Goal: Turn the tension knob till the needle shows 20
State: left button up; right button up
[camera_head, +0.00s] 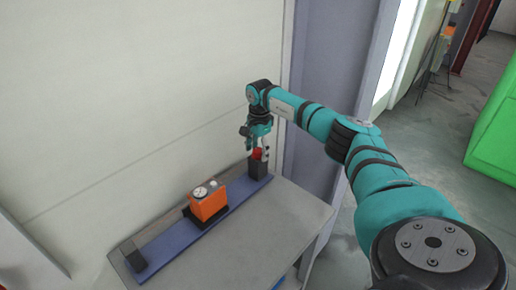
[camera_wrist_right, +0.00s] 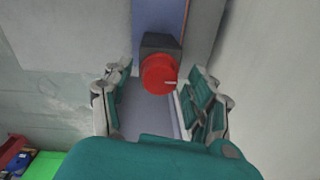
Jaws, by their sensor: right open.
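The tension knob (camera_head: 257,154) is red and sits on a dark block at the right end of a blue rail. In the right wrist view the knob (camera_wrist_right: 157,75) is a red disc with a pale line pointing right. My right gripper (camera_head: 259,146) is right at the knob. In the wrist view its teal fingers (camera_wrist_right: 158,106) are spread apart, with the knob between and beyond their tips, not clasped. An orange box (camera_head: 208,205) with a small pale round face on top stands mid-rail. Its needle and numbers are too small to read. My left gripper is not in view.
The blue rail (camera_head: 168,241) lies along the back of a grey table (camera_head: 270,235), close to a pale wall (camera_head: 120,80). A dark block (camera_head: 136,262) sits at the rail's left end. The table's front is clear. A grey-blue post (camera_head: 325,80) stands behind my right arm.

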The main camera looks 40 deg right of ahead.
jog(key=c, duration=1.1)
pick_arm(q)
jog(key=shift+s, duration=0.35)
pick_arm(e)
jog(key=shift+c, duration=0.2)
jog(key=shift+m, duration=0.3)
